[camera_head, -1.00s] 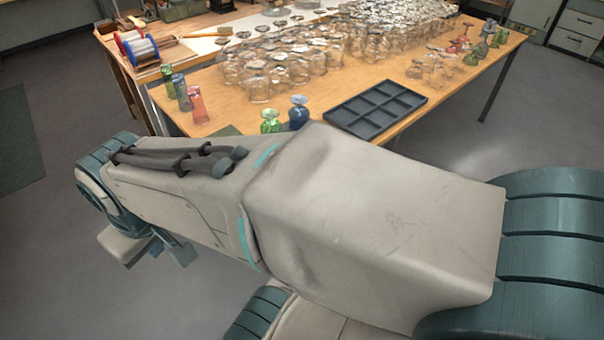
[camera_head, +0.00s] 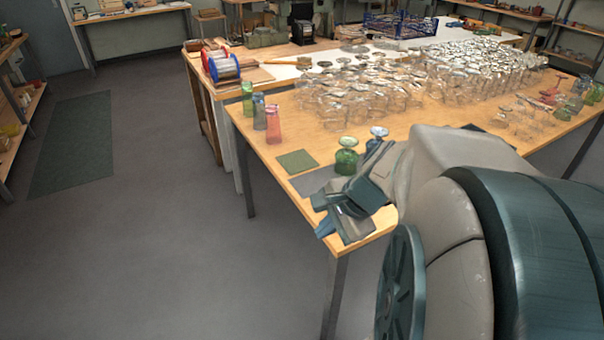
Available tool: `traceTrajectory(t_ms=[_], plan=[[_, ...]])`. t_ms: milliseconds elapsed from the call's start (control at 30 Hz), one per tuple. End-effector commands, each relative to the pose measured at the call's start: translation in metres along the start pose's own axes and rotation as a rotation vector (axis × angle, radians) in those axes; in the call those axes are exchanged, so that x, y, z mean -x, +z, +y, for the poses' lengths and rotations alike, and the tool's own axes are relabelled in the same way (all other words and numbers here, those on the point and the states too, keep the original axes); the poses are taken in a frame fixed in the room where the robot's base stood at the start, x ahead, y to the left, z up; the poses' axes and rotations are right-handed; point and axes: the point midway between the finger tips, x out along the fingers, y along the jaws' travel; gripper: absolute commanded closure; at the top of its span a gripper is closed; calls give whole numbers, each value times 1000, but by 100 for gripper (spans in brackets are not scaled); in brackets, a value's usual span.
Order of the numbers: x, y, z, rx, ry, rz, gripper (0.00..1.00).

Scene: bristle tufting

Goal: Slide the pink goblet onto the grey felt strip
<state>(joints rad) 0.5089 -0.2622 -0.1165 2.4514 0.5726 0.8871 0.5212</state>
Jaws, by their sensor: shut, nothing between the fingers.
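A pink goblet (camera_head: 549,92) shows small at the far right of the table, among other glassware; its exact pose is too small to tell. A grey felt strip (camera_head: 313,180) lies flat near the table's front left edge, partly hidden by my gripper. My gripper (camera_head: 323,215) is shut and empty by the table's front corner, in front of the strip and far from the pink goblet.
A green felt square (camera_head: 297,160) lies beside the grey strip. Green, blue and pink tumblers (camera_head: 273,124) stand at the table's left edge. Many clear glasses (camera_head: 365,90) crowd the table's middle. A dark tray (camera_head: 473,128) is mostly hidden behind my arm.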

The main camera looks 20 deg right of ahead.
Motion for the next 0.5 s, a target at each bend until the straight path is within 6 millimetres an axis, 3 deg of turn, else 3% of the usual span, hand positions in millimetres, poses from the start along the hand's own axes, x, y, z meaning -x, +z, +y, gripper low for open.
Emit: traceTrajectory(t_ms=[33,100,300,400,500], plan=[[-17,-28,8,-195,-46,-7,100],[-25,-61,13,-461,-121,-22,100],[-32,-145,37,-1076,-325,-69,100],[-30,-173,49,-1267,-399,-88,100],[-29,-189,56,-1376,-446,-102,100]])
